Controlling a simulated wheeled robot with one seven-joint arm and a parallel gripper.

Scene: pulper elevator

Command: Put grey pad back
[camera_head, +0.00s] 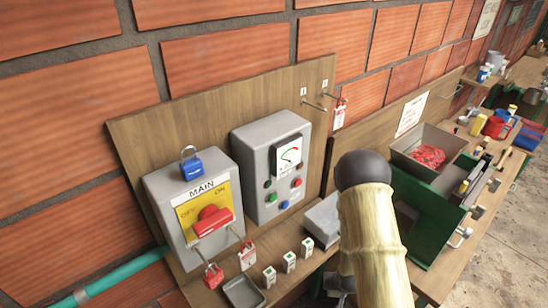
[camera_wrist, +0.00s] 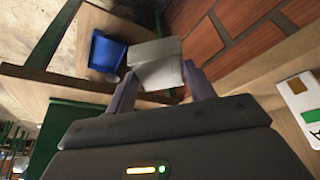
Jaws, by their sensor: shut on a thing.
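In the wrist view, my gripper (camera_wrist: 159,72) has its two grey-purple fingers on either side of a pale grey block (camera_wrist: 156,60), which looks like the grey pad. The fingers are shut on it, and its far end sticks out beyond the fingertips. In the head view my arm hides the gripper. A grey block (camera_head: 321,221) shows just left of my arm there, by the foot of the wooden backboard. I cannot tell whether it is the held pad.
A switch box (camera_head: 197,208) and a meter box (camera_head: 272,165) stand left of my arm. Small white boxes (camera_head: 289,262) and a grey tray (camera_head: 243,291) sit in front. A green machine (camera_head: 432,226) stands close right. The wrist view shows a blue tray (camera_wrist: 106,52).

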